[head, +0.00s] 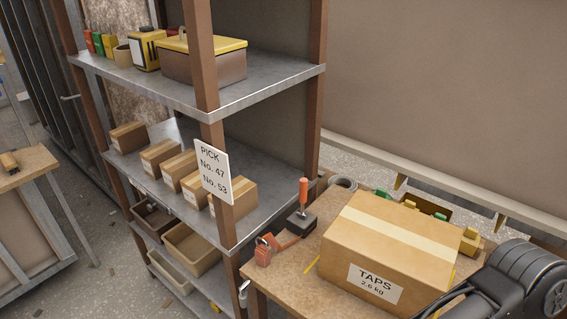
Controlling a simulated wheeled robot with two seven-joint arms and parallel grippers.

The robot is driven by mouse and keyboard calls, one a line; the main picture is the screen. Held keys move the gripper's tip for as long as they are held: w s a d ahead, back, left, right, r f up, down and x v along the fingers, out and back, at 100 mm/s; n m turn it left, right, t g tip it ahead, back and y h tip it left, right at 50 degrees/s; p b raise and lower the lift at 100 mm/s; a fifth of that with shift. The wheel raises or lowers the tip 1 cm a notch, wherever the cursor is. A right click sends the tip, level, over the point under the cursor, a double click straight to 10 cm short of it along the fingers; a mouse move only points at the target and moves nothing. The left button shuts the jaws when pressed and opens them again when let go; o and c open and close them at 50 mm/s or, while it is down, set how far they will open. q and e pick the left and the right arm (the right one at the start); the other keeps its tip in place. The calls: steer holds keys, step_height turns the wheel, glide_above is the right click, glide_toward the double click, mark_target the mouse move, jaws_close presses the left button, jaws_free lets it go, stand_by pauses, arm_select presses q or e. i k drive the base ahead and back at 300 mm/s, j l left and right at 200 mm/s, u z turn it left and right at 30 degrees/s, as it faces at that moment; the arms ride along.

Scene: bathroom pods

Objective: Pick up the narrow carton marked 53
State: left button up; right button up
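Several small brown cartons stand in a row on the middle shelf (262,208) of the metal rack. From far left to near right they include a first carton (128,136), a second (160,155), a third (181,170) and a carton behind the sign (240,197). Another carton (194,190) is partly hidden by the sign and post. Their small white labels are too small to read, so I cannot tell which is marked 53. A white sign (213,172) on the front post reads "PICK No. 47 No. 53". Neither of my grippers is in view.
A large carton labelled TAPS (390,245) stands on the wooden bench (310,270) at right. A dark ribbed machine-like shape (525,280) fills the lower right. Brown posts (203,60) stand before the shelves. Bins (190,250) sit below.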

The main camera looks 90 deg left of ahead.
mark_target(174, 169)
steer(key=u, duration=3.55)
steer(key=z, duration=0.35)
steer(key=i+j+z, duration=0.1)
steer(key=j+z, duration=0.15)
steer(key=z, duration=0.2)
steer(key=j+z, duration=0.2)
steer(key=z, duration=0.2)
steer(key=j+z, duration=0.3)
steer(key=z, duration=0.15)
steer(key=j+z, duration=0.25)
steer(key=z, duration=0.2)
steer(key=k+j+z, duration=0.1)
steer(key=j, duration=0.3)
steer(key=k+j, duration=0.15)
steer(key=j, duration=0.2)
steer(key=k+j+z, duration=0.15)
steer(key=j, duration=0.25)
steer(key=k+j+z, duration=0.1)
steer(key=j, duration=0.25)
steer(key=k+j+z, duration=0.1)
steer(key=j, duration=0.25)
steer(key=k+j, duration=0.25)
steer(key=i+j+z, duration=0.05)
steer(key=j, duration=0.05)
